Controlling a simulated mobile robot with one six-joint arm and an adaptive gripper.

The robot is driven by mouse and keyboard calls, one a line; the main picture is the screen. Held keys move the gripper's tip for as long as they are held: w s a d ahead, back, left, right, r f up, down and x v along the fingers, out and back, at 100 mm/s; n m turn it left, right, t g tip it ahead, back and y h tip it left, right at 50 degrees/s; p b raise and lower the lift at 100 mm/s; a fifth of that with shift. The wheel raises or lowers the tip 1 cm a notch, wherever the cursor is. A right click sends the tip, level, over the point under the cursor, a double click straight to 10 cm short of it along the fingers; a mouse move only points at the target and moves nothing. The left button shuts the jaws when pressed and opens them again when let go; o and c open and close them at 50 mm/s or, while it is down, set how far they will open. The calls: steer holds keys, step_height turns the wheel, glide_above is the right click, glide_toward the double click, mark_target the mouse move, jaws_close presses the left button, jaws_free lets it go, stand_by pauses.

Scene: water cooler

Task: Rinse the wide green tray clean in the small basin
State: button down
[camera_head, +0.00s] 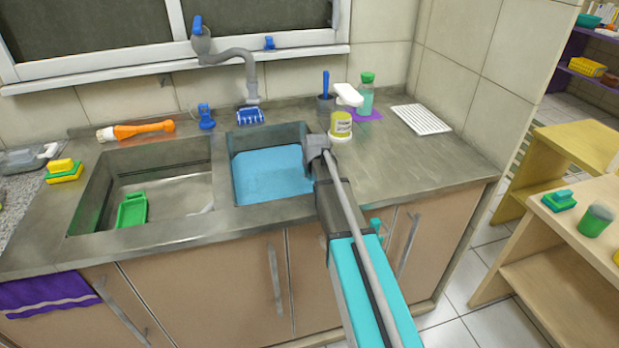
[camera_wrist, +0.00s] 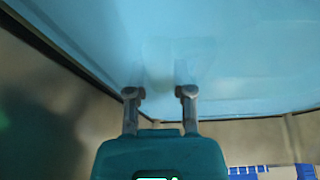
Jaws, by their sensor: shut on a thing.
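A green tray (camera_head: 132,210) lies tilted in the larger left basin (camera_head: 165,185); it is the only green tray I can make out. The small basin (camera_head: 240,190) to its right holds light-blue water (camera_head: 272,174), which also fills the top of the wrist view (camera_wrist: 230,50). My gripper (camera_wrist: 160,95) is at the small basin, its two fingers apart and pointing into the blue area. A faint pale shape (camera_wrist: 172,62) shows just beyond the fingertips, too blurred to name. The fingertips are hidden in the head view, so I cannot tell what they hold.
A yellow-labelled tub (camera_head: 341,126), a green-capped bottle (camera_head: 366,95) and a white ribbed rack (camera_head: 420,119) stand to the right. The right counter front is clear.

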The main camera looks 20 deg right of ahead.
steer(key=shift+f+b, duration=0.8)
steer(key=shift+f, duration=0.25)
stand_by(4.0)
step_height(320, 180, up, 20)
steer(key=p, duration=1.9)
steer(key=shift+p, duration=0.35)
stand_by(0.6)
